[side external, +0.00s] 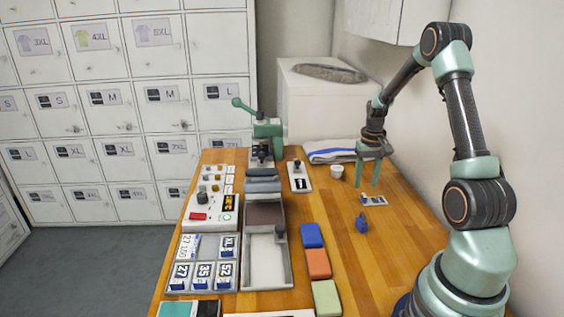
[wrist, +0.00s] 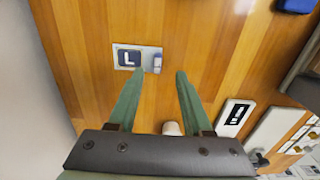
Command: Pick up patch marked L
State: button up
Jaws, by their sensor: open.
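The patch marked L (wrist: 129,57) is a dark blue square with a white L. It lies on a small light plate (wrist: 146,68) on the wooden table, next to a small upright grey-blue piece (wrist: 157,63). In the side external view the plate with the patch (side external: 373,200) is small, and its letter cannot be read. My gripper (side external: 368,186) is open and empty, its green fingers pointing down just behind the plate. In the wrist view the fingertips of my gripper (wrist: 161,70) are spread apart, with the patch a little beyond and left of them. Nothing hides the patch.
A blue padlock-like object (side external: 362,223) lies in front of the plate. A white cup (side external: 336,172) and a folded cloth (side external: 335,150) are behind. Blue, orange (side external: 318,263) and green blocks line the front. Trays of number patches (side external: 203,275) and a green press (side external: 262,130) stand left.

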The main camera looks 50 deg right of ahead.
aim_at(364, 195)
jog(key=shift+d+f, duration=0.2)
jog(key=shift+f, duration=2.15)
grip_shut()
jog(key=shift+r, duration=0.15)
